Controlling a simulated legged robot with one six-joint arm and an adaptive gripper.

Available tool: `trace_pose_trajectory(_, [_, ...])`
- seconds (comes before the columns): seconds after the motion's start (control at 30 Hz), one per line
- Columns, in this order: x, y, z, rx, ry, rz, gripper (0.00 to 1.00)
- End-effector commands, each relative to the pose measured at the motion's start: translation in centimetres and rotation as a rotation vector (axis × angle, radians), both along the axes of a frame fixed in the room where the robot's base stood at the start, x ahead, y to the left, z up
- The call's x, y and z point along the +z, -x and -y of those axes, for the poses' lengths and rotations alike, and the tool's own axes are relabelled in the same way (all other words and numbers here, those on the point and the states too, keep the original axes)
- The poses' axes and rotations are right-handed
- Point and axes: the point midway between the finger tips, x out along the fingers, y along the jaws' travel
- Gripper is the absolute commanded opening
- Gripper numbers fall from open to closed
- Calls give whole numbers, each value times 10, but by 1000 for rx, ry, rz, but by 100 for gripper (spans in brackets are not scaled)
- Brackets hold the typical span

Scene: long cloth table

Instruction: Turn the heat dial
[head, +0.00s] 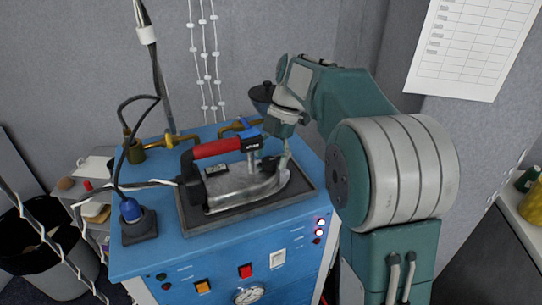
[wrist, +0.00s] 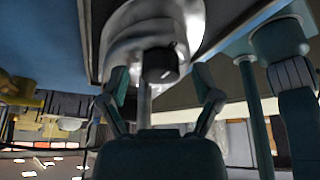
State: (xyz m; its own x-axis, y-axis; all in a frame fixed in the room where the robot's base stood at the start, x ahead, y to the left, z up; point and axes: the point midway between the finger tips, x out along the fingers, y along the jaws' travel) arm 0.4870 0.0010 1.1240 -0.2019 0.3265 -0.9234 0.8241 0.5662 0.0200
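A steam iron with a red handle (head: 217,147) and a grey metal body (head: 240,188) rests on a dark tray (head: 205,226) on top of a blue machine. A black round dial (wrist: 160,65) shows in the wrist view against the iron's shiny metal. My gripper (head: 280,158) is at the iron's right end in the head view, reaching down. In the wrist view my gripper (wrist: 163,84) is open, with one finger on each side of the dial. Gaps show between the fingers and the dial. In the head view the dial is small and partly hidden by my gripper.
The blue machine (head: 140,258) has switches, lights and a gauge (head: 248,295) on its front. Brass pipes (head: 170,140) stand behind the iron. A bin (head: 45,260) stands at left.

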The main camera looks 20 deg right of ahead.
Motion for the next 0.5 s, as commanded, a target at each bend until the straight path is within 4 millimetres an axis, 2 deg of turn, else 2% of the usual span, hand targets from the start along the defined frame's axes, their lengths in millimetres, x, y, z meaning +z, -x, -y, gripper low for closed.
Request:
trace_pose_trajectory(0.03, [0,0,0,0,0,0,52])
trace_pose_trajectory(0.13, [0,0,0,0,0,0,7])
trace_pose_trajectory(0.17, [0,0,0,0,0,0,1])
trace_pose_trajectory(0.5, [-1,0,0,-23,-1,-2,1])
